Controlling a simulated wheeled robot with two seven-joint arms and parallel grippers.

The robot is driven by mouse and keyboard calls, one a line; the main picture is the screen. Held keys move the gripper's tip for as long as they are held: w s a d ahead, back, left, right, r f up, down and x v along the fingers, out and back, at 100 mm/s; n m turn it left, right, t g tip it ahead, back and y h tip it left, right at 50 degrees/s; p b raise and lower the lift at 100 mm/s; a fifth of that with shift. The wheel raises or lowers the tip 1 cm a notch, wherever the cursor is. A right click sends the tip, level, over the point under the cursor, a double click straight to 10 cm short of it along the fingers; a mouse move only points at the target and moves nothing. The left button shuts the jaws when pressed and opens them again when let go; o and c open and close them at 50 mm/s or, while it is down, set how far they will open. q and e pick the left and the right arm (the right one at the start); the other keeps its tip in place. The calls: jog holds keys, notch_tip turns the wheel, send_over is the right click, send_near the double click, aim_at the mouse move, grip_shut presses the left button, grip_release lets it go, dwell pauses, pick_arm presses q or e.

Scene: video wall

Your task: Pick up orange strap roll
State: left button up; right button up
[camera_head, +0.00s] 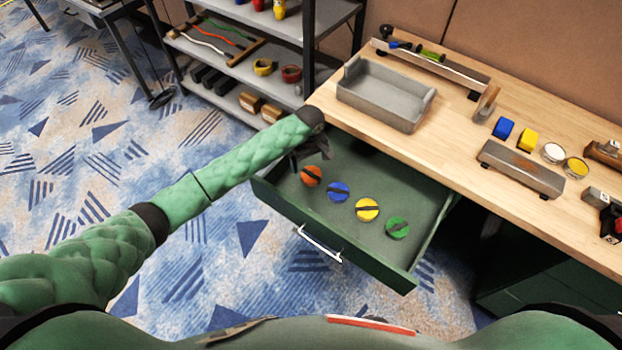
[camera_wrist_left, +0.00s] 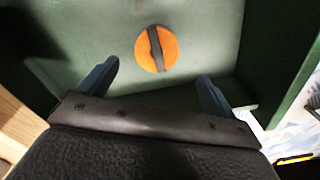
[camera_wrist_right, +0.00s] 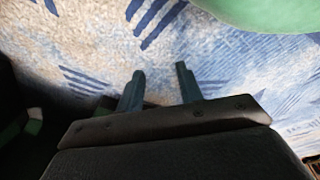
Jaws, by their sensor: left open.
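The orange strap roll (camera_head: 311,176) is round with a dark strap across it and lies in the open green drawer, leftmost of a row of rolls. It also shows in the left wrist view (camera_wrist_left: 156,49), just beyond and between the fingertips. My left gripper (camera_head: 312,152) is over the drawer's back left part, above and beside the orange roll. Its two fingers are apart and empty in the left wrist view (camera_wrist_left: 158,80). My right gripper (camera_wrist_right: 158,72) shows only in the right wrist view, fingers apart with nothing between them, above the blue patterned carpet.
Blue (camera_head: 338,191), yellow (camera_head: 367,209) and green (camera_head: 397,228) rolls lie right of the orange one. The drawer's front wall (camera_head: 335,238) carries a handle. The wooden worktop (camera_head: 450,135) with a grey tray (camera_head: 385,98) stands behind. A shelf rack (camera_head: 245,65) is at the back left.

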aim_at(311, 174)
pick_arm(q)
notch_tip(311, 174, down, 2)
jog(key=shift+f+p, duration=0.1)
jog(key=shift+p, duration=0.35)
jog(key=f+p, duration=0.1)
jog(key=f, duration=0.2)
jog(key=f+p, duration=0.1)
jog(key=shift+d+f+p, duration=0.25)
jog(key=shift+f+p, duration=0.05)
jog(key=shift+f, duration=0.3)
pick_arm(e)
jog(key=s+d+f, duration=0.2)
jog(key=s+f, duration=0.1)
jog(key=s, duration=0.3)
jog(key=shift+s, duration=0.2)
pick_arm(q)
jog(key=shift+c, duration=0.4)
pick_arm(e)
jog(key=shift+d, duration=0.1)
pick_arm(q)
jog(key=c, duration=1.1)
